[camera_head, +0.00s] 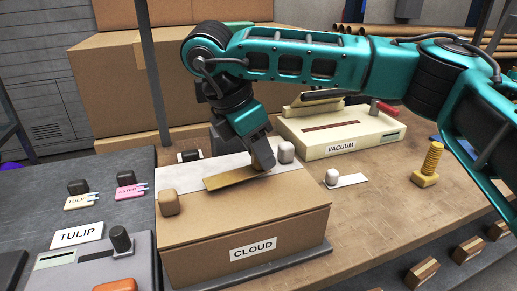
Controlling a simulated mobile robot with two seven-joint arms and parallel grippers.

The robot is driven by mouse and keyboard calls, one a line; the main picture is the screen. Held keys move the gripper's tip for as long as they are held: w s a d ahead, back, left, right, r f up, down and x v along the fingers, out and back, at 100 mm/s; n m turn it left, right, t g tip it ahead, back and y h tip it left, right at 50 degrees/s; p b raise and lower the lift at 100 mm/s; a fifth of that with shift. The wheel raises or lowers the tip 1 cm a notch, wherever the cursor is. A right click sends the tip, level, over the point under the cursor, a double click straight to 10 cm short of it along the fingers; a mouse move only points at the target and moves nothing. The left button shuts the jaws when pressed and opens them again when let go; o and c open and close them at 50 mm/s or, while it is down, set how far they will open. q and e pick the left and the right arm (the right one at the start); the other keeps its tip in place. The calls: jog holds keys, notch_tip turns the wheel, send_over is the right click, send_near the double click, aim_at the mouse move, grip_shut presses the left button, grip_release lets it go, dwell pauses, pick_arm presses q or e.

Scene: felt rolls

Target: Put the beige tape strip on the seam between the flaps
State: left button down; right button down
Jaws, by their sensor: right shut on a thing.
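The beige tape strip (229,180) is a flat tan strip at the top of the cardboard box labelled CLOUD (195,256). My right gripper (264,163) reaches down from above and is shut on the strip near its right end. The strip slants slightly, with its left end nearer the front. The brown front flap (230,210) shows below it and a pale grey area (180,180) behind it. The strip covers part of the line between them; I cannot tell whether it touches the box top. My left gripper is out of view.
A cream VACUUM unit (308,150) stands behind right. A yellow threaded bolt (429,165) stands on the bench. TULIP (78,236) and other labels lie left. Bench right of the box is mostly clear.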

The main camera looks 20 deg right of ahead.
jog(key=shift+f, duration=0.2)
dwell(0.4)
jog(key=c, duration=1.2)
grip_release()
jog(key=o, duration=0.5)
jog(key=shift+o, duration=0.2)
